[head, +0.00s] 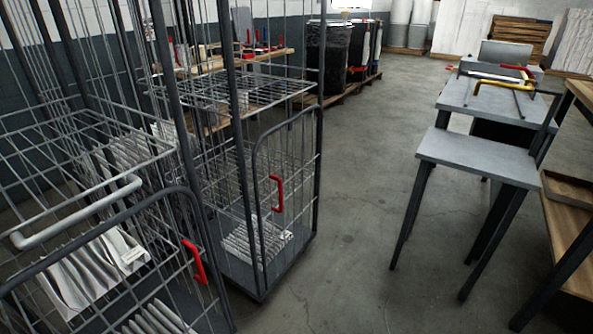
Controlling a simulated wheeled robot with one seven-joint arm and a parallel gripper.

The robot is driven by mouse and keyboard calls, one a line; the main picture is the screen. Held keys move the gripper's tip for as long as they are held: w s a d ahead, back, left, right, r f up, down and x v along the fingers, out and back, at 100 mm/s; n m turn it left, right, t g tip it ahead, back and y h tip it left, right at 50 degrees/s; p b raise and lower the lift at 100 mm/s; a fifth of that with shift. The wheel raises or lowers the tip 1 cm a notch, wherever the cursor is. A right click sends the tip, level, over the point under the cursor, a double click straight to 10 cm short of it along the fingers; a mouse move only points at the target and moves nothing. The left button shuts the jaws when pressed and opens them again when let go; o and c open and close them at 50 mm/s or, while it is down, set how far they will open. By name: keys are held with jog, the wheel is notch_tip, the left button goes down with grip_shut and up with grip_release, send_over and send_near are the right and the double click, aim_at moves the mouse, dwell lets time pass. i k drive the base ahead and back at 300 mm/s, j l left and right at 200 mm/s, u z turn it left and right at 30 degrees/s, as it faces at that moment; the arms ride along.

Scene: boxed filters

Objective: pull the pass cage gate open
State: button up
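Two grey wire cages stand at the left in the head view. The near cage (84,155) has a half-height gate with a rounded tube frame and a red handle (194,262). The farther cage (232,100) has a similar half-height gate (300,160) with a red handle (278,193). The farther gate sits between its dark posts and looks closed. The near gate's far side meets a post, but its near end is cut off by the frame. I cannot tell which one is the pass cage. My gripper is not in view.
White pleated filters (80,275) lie in the near cage, and more filters (257,238) in the farther one. Grey tables (478,157) and a wooden shelf unit (572,215) stand at the right. Dark-wrapped drums (328,60) stand behind. The concrete floor between (360,200) is clear.

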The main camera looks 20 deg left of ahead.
aim_at(280, 189)
jog(key=i+u, duration=0.1)
jog(key=i, duration=0.5)
jog(key=i+l+u, duration=0.1)
jog(key=i, duration=0.5)
jog(key=i+l+u, duration=0.1)
jog(key=i, duration=0.5)
